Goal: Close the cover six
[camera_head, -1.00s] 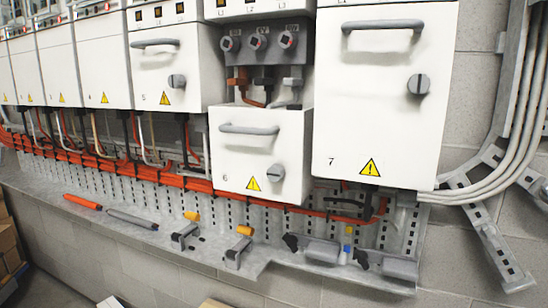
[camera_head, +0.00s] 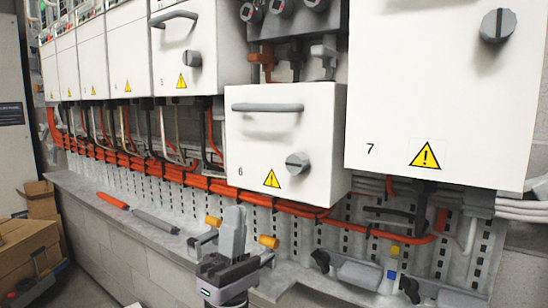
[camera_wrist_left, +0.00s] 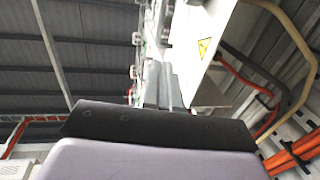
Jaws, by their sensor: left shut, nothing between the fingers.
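Cover six (camera_head: 283,130) is a white box front marked 6, with a grey bar handle (camera_head: 267,107), a round grey knob (camera_head: 297,163) and a yellow warning triangle. It hangs lower than its neighbours and stands out, with connectors (camera_head: 285,8) and cables bare above it. My left gripper (camera_head: 235,212) is shut and empty, pointing up below cover six and apart from it. In the left wrist view its fingers (camera_wrist_left: 164,88) point up beside a white panel with a warning triangle (camera_wrist_left: 205,48); I cannot tell which cover this is. My right gripper is out of view.
Cover seven (camera_head: 440,80) is at the right and cover five (camera_head: 197,60) at the left. A metal ledge (camera_head: 95,190) below holds an orange tool (camera_head: 112,201) and a grey tool. Orange cables (camera_head: 130,165) run under the boxes. Cardboard boxes (camera_head: 28,255) stand at lower left.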

